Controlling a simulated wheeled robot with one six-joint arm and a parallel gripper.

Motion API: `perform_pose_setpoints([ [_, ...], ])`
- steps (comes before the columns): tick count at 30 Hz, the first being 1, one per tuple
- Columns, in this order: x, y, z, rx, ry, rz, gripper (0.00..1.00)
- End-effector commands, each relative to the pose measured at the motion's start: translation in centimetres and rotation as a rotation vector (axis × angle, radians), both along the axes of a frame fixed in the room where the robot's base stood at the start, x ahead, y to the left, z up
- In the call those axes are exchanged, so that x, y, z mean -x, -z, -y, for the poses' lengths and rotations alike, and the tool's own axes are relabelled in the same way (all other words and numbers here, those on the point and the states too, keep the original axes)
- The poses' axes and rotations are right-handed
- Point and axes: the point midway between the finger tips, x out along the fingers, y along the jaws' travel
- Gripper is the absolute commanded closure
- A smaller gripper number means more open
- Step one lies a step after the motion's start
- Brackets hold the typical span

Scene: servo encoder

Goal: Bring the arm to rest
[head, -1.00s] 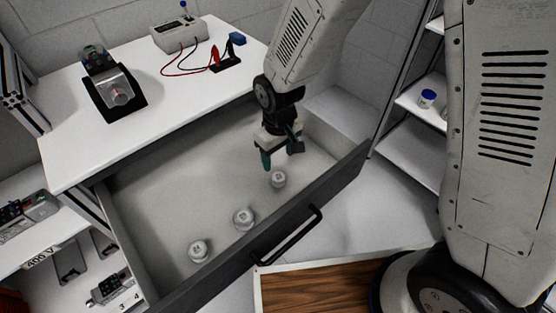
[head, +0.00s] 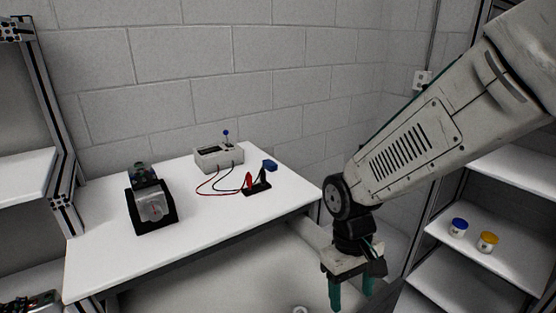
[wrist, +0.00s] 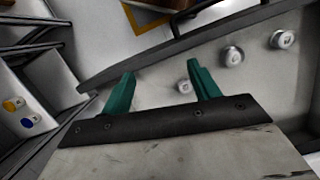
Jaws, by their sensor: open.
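My gripper (head: 349,292) hangs at the end of my arm on the right in the head view, above the right end of the open drawer (head: 250,270). Its two green fingers are apart, with nothing between them. In the wrist view my gripper (wrist: 160,90) also shows open and empty. In the head view only the top of one metal part (head: 299,309) shows at the bottom edge.
The white bench (head: 110,262) carries a motor in a black stand (head: 152,208), a meter box (head: 218,158) and red and black leads. A shelf (head: 500,262) at right holds a blue-lidded jar (head: 458,228) and a yellow-lidded jar (head: 488,242). The drawer's front wall (wrist: 150,62) runs near the fingers.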

Motion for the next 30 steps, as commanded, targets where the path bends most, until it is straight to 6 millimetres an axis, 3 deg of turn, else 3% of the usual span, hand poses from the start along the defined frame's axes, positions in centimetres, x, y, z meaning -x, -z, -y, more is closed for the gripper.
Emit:
perform_pose_setpoints([
  [6, 3.0, -5.8, 4.1, -0.007, 0.109, 0.032, 0.39],
  [15, 7.8, -11.4, 8.6, -0.027, 0.255, 0.12, 0.39],
  [21, 10.4, -13.9, 10.8, -0.047, 0.343, 0.223, 0.39],
  [30, 11.4, -15.9, 12.1, -0.064, 0.416, 0.341, 0.39],
])
